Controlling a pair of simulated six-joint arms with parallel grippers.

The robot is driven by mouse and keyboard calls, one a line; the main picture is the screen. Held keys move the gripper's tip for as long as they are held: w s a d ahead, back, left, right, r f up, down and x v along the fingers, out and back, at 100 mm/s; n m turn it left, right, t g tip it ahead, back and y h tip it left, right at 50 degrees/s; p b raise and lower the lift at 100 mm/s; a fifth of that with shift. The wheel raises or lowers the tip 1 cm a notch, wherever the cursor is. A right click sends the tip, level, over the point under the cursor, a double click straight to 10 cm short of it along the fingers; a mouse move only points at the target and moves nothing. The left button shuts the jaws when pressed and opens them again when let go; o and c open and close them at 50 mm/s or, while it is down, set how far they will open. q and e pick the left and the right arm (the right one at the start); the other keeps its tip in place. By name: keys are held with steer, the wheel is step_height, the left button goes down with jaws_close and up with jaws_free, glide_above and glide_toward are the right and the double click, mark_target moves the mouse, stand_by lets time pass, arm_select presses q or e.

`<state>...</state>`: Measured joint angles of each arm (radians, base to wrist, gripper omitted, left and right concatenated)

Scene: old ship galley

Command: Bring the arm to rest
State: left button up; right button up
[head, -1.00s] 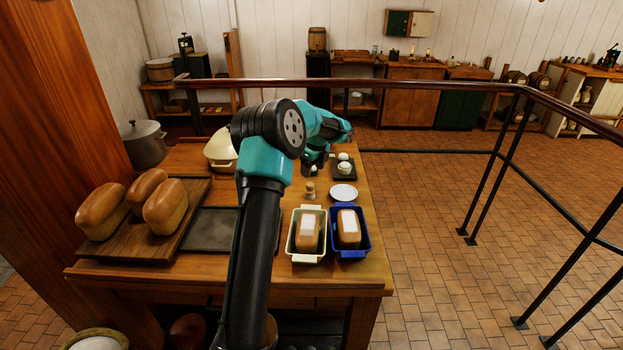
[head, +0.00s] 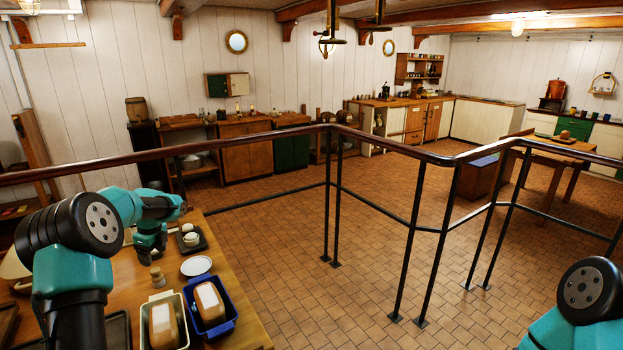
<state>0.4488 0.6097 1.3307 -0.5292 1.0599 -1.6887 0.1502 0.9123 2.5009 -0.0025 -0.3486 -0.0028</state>
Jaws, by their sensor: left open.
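My left arm reaches over the wooden table (head: 243,338) at the lower left. My left gripper (head: 150,252) points down at its end, over the table beside a small dark tray (head: 200,242) with white round items. The gripper is open and I see nothing between its fingers, though its tips are small in the view. Part of my right arm shows in the lower right corner; its gripper is outside the frame.
A white plate (head: 196,265), a small wooden shaker (head: 157,277), and a cream dish (head: 147,322) and a blue dish (head: 222,327), each holding a loaf, stand near the left arm. A railing (head: 323,130) runs behind the table. Tiled floor is open to the right.

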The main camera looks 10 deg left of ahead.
mark_target(155, 270)
arm_select(q)
steer(key=f, duration=0.3)
steer(key=a+f, duration=0.1)
steer(key=f, duration=0.6)
steer(key=shift+s+a+f, duration=0.15)
steer(key=shift+a+f, duration=0.05)
steer(key=shift+r, duration=0.15)
steer(key=r, duration=0.4)
steer(key=d+r, duration=0.1)
steer(key=r, duration=0.7)
steer(key=shift+w+d, duration=0.2)
steer(key=shift+d, duration=0.15)
steer(key=f, duration=0.4)
steer(key=a+f, duration=0.1)
steer(key=f, duration=0.6)
steer(key=shift+s+a+f, duration=0.25)
steer(key=shift+a+f, duration=0.1)
steer(key=shift+f, duration=0.05)
step_height(155, 270, up, 10)
steer(key=shift+r, duration=0.1)
steer(key=shift+d, duration=0.3)
steer(key=shift+s, duration=0.2)
